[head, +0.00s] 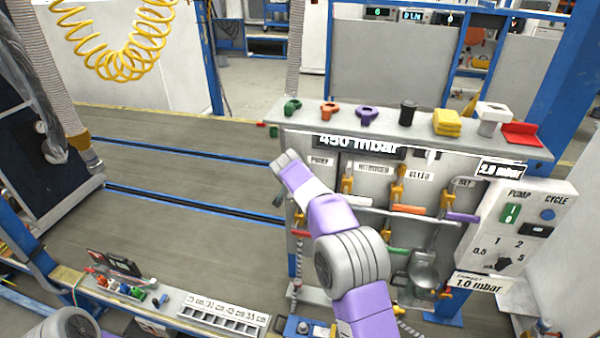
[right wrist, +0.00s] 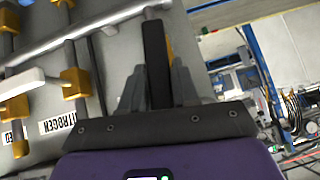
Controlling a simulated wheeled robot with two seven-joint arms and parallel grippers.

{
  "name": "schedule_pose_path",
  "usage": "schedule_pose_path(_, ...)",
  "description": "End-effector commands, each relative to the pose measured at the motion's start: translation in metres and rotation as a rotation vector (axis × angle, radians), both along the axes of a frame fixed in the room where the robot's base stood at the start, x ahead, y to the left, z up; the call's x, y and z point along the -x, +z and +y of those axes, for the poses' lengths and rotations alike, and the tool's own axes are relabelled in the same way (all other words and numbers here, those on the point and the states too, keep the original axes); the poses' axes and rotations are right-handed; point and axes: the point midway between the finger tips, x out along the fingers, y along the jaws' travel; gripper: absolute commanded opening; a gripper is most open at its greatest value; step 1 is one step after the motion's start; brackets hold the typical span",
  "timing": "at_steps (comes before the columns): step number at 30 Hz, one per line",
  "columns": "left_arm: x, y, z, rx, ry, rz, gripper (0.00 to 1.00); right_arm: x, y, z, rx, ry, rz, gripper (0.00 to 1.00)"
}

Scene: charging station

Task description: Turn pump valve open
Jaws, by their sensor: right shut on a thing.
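The pump valve is at the left end of the valve panel, under the PUMP label (head: 320,161) in the head view; my right arm hides most of it there. In the right wrist view its dark lever (right wrist: 156,50) stands upright in the picture, with a yellow body behind it. My right gripper (right wrist: 156,88) is shut on this lever, one grey finger on each side. In the head view the fingers are hard to make out. A display (head: 358,145) above the panel reads 450 mbar. My left gripper is not in view.
The nitrogen valve's white handle (right wrist: 30,82) and NITROGEN label (right wrist: 58,121) are beside the held lever. Red, purple and green handles sit nearby. A shelf (head: 385,122) with coloured knobs overhangs the panel. A pump control box (head: 525,235) stands right. Open floor lies left.

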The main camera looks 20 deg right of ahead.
Motion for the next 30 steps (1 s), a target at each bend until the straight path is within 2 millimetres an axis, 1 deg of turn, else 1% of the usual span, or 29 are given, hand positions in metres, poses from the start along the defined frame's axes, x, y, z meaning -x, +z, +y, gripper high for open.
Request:
schedule_pose_path(1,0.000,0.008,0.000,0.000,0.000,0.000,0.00,-0.001,0.004,0.003,0.026,0.002,0.013,0.00)
schedule_pose_path(9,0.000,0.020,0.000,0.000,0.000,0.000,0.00,-0.004,0.002,0.007,0.114,0.001,0.069,0.00)
schedule_pose_path(26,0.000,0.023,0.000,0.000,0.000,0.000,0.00,-0.004,0.001,0.008,0.140,0.001,0.085,0.00)
schedule_pose_path(27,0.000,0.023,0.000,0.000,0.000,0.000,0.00,-0.004,0.001,0.008,0.140,0.001,0.085,0.32)
schedule_pose_path(29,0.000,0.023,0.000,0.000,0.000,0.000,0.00,-0.004,0.001,0.008,0.140,0.001,0.085,0.41)
schedule_pose_path(30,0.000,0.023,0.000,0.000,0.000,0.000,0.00,-0.004,0.001,0.008,0.140,0.001,0.086,0.47)
